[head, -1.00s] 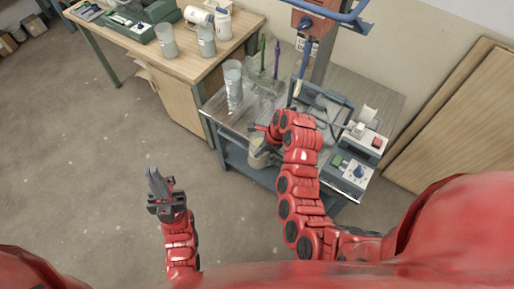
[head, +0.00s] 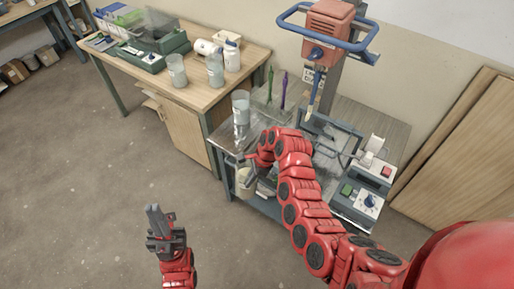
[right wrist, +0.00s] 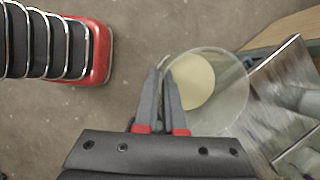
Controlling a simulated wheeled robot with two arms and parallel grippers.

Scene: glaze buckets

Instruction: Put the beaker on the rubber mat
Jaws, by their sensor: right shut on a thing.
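A clear beaker with pale yellow content (right wrist: 207,81) is between the fingers of my right gripper (right wrist: 167,78), which is shut on its rim or wall. In the head view this beaker (head: 243,177) is partly hidden by my right arm, at the front left edge of the metal-topped bench. The right wrist view shows floor below it and the bench top to its right. My left gripper (head: 153,213) is empty over the floor, apart from everything; its finger gap is unclear. I cannot make out a rubber mat.
Another beaker (head: 241,106) stands on the metal-topped bench (head: 222,136), near green and purple upright tools. A mixer (head: 328,32) and a control box (head: 358,198) are to the right. The wooden table (head: 200,96) holds two more beakers and white bottles.

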